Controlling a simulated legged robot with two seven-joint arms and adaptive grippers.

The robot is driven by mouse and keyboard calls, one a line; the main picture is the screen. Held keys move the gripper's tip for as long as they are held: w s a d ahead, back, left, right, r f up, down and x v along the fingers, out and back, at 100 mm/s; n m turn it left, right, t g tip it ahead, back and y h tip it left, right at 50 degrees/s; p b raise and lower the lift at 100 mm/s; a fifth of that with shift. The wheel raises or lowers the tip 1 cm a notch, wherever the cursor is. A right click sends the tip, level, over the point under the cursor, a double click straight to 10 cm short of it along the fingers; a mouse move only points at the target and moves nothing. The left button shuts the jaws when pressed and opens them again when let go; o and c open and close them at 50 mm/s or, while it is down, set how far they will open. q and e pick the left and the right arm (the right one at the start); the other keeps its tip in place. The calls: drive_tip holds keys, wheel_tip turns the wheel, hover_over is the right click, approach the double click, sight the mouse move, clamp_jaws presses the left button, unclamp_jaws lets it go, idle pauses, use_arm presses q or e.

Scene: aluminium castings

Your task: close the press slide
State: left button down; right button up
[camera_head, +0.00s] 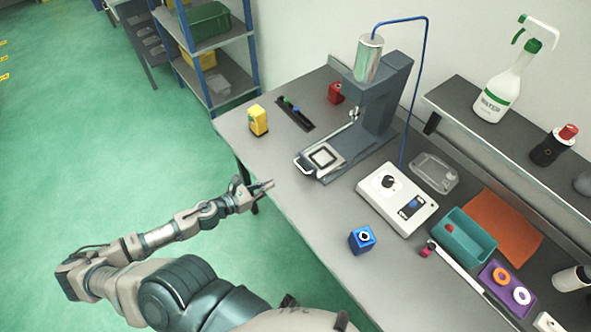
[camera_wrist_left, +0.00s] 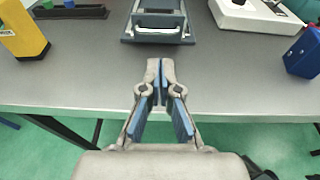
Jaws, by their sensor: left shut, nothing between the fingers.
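The press (camera_head: 382,95) stands on the bench, with a metal cylinder on top and a blue hose. Its slide (camera_head: 322,160) sits at the front of the base, pulled out toward the bench's front edge, with a pale handle (camera_head: 303,165) at its near end. In the left wrist view the slide's handle (camera_wrist_left: 158,30) shows at the top, ahead of the fingers. My left gripper (camera_head: 268,184) is shut and empty, at the bench's front edge, short of the handle and apart from it. It also shows in the left wrist view (camera_wrist_left: 161,65). My right gripper is not in view.
A yellow block (camera_head: 258,120) and a dark tray with pens (camera_head: 295,113) lie left of the slide. A white control box (camera_head: 397,198) and a blue block (camera_head: 362,240) lie to its right. The bench top (camera_head: 290,182) before the handle is clear.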

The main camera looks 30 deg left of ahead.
use_arm(q)
drive_tip(key=x, duration=0.9)
drive_tip(key=shift+w+a+f, duration=0.3)
drive_tip(key=shift+w, duration=0.2)
drive_tip(key=shift+w+d+f, duration=0.1)
drive_tip(key=shift+w+d, duration=0.1)
drive_tip(key=shift+w, duration=0.1)
drive_tip(key=shift+w+d+f, duration=0.1)
drive_tip(key=shift+w+d, duration=0.15)
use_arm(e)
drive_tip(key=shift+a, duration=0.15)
use_arm(q)
drive_tip(key=shift+a, duration=0.1)
